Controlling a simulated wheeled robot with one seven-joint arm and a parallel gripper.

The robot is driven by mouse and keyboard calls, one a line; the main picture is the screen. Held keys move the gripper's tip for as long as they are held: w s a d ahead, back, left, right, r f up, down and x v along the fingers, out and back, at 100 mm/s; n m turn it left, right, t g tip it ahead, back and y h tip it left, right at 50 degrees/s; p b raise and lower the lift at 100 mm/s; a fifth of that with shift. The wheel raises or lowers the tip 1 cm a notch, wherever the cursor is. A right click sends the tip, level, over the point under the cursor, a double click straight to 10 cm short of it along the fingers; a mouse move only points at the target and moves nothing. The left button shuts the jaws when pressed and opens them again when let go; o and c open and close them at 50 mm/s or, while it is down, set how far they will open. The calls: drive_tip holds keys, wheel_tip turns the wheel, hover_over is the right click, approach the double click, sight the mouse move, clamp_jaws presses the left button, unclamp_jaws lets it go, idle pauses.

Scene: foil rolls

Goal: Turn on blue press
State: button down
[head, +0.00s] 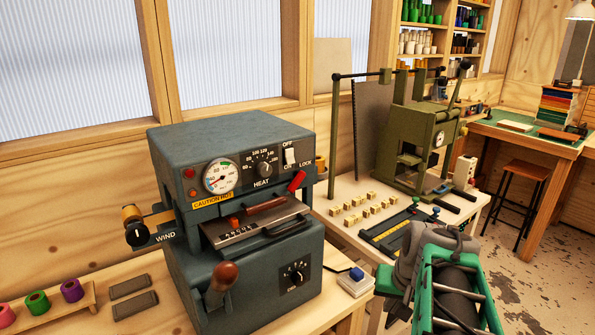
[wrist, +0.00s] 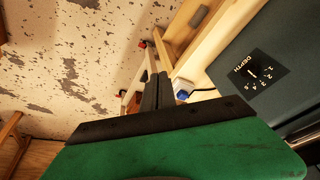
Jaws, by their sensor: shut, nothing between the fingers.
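The blue press (head: 235,205) is a blue-grey machine on the bench at left centre in the head view. Its front carries a round gauge (head: 221,177), a HEAT knob (head: 264,169) and a white switch (head: 291,156) between OFF above and ON below. I cannot tell surely which way the switch is set. A red lever (head: 297,181) is beside LOCK. The press's DEPTH dial (wrist: 252,73) shows in the wrist view. My gripper (wrist: 158,88) is shut and empty. In the head view it is low, right of the press and apart from it, its fingertips hard to make out.
A small white box with a blue button (head: 355,281) sits on the bench right of the press. An olive press (head: 420,135), small blocks (head: 364,206) and a dark tray (head: 398,230) stand on the bench behind my arm. Coloured foil rolls (head: 37,303) are at left.

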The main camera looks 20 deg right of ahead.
drive_tip(key=w+d+r+n+t, duration=0.4)
drive_tip(key=w+d+r+n, duration=0.15)
drive_tip(key=w+r, duration=0.45)
drive_tip(key=w+a+r+n+t+y, duration=0.2)
drive_tip(key=a+r+n, duration=0.4)
drive_tip(key=r+n, duration=0.3)
drive_tip(key=w+a+r+n+t+y, duration=0.2)
drive_tip(key=w+a+r+n+t, duration=0.1)
drive_tip(key=a+r+n, duration=0.4)
wheel_tip(320, 180, up, 3)
drive_tip(key=w+n, duration=0.1)
drive_tip(key=n, duration=0.5)
drive_tip(key=shift+r+t, duration=0.15)
drive_tip(key=shift+t, duration=0.15)
drive_tip(key=shift+a, duration=0.1)
